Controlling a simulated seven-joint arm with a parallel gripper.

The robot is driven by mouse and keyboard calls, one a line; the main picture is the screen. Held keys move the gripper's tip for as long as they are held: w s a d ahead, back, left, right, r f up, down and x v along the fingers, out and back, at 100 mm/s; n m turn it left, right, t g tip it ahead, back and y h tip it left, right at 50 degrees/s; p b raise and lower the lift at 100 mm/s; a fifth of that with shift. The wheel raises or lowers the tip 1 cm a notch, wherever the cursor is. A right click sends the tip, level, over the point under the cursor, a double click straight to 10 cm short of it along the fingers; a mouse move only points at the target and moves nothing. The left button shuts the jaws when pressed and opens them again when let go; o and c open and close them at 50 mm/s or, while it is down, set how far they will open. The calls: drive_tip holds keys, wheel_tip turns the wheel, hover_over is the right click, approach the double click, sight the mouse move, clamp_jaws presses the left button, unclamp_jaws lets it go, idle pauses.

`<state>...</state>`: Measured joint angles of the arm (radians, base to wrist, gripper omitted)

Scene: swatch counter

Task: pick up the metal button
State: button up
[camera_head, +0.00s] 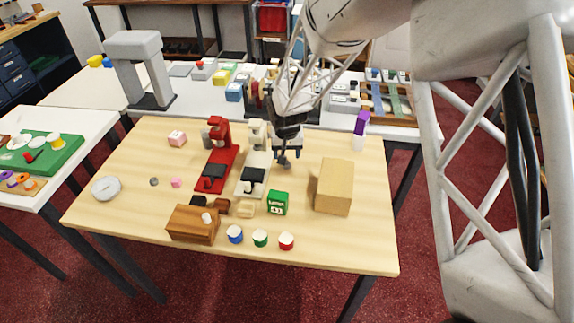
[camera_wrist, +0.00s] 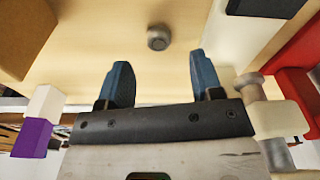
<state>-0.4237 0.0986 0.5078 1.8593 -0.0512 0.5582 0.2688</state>
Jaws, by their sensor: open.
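The metal button (camera_wrist: 158,38) is a small round grey piece with a darker, ringed face. In the wrist view it sits on the pale wooden table, beyond the fingertips and roughly centred between them. In the head view a small grey piece (camera_head: 287,165) shows at the tips of my gripper (camera_head: 287,154), partly hidden, and appears to be the same button. My gripper, also in the wrist view (camera_wrist: 160,65), has two blue fingers spread apart with nothing between them. The button is apart from both fingers.
A cardboard-coloured box (camera_head: 335,187) stands to the right, and a cream machine (camera_head: 254,172) and a red machine (camera_head: 217,160) to the left. A purple-and-white block (camera_head: 360,130) stands at the back right. A green block (camera_head: 278,203) is nearer. Another small grey piece (camera_head: 153,181) lies far left.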

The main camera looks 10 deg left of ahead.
sight(287, 163)
drive_tip(key=shift+w+f, duration=0.25)
drive_tip(key=shift+f, duration=1.05)
drive_tip(key=shift+w+f, duration=0.2)
drive_tip(key=shift+f, duration=1.05)
drive_tip(key=c, duration=1)
